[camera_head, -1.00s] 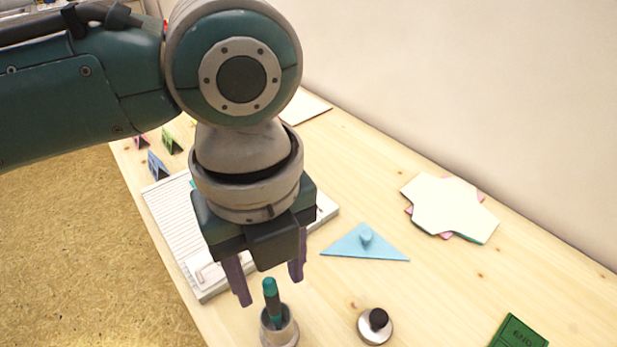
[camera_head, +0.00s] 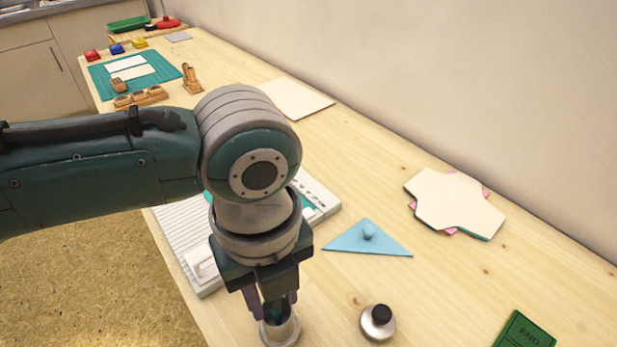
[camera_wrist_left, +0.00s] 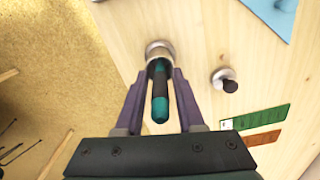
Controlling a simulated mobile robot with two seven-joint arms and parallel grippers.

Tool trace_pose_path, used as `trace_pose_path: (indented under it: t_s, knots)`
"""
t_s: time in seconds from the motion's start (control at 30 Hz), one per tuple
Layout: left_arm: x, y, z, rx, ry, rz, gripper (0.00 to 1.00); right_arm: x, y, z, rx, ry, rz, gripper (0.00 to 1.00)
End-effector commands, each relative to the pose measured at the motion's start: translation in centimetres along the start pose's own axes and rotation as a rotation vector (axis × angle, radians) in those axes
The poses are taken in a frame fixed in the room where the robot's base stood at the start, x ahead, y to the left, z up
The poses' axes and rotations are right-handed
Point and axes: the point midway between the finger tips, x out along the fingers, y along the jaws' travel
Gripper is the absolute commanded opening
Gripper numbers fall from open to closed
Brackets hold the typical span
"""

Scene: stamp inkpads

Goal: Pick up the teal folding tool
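The teal folding tool has a teal end and a dark shaft and stands upright in a small round holder (camera_head: 281,332). In the left wrist view the tool (camera_wrist_left: 160,92) runs between the two purple fingers of my left gripper (camera_wrist_left: 162,80), whose tips close in on its shaft just above the holder (camera_wrist_left: 159,50). In the head view my left gripper (camera_head: 272,303) is directly over the holder, and its fingers hide most of the tool. My right gripper is not in view.
A silver stamp with a black knob (camera_head: 378,322) stands close right of the holder. A blue triangle (camera_head: 367,240) lies behind it, and a white board (camera_head: 205,270) is to the left. A green card (camera_head: 523,332) lies at front right. The wood table is bare between them.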

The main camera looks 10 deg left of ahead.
Motion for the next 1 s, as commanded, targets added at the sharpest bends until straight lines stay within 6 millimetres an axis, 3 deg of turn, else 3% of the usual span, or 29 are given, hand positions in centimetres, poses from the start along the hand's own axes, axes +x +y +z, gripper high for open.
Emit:
trace_pose_path:
  t_s: [0.07, 0.3, 0.83, 1.0]
  knots:
    - [-0.02, 0.00, 0.01, 0.000, 0.000, 0.000, 0.27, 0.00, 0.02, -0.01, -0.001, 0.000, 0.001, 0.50]
    - [-0.03, 0.00, 0.02, 0.000, 0.000, 0.000, 0.00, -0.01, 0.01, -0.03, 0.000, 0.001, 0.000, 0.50]
    - [-0.07, -0.01, 0.02, 0.000, 0.000, 0.000, 0.00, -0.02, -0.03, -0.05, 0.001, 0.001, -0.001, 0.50]
    - [-0.96, -0.04, 0.05, 0.000, 0.000, -0.001, 0.00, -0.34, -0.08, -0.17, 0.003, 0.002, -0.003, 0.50]
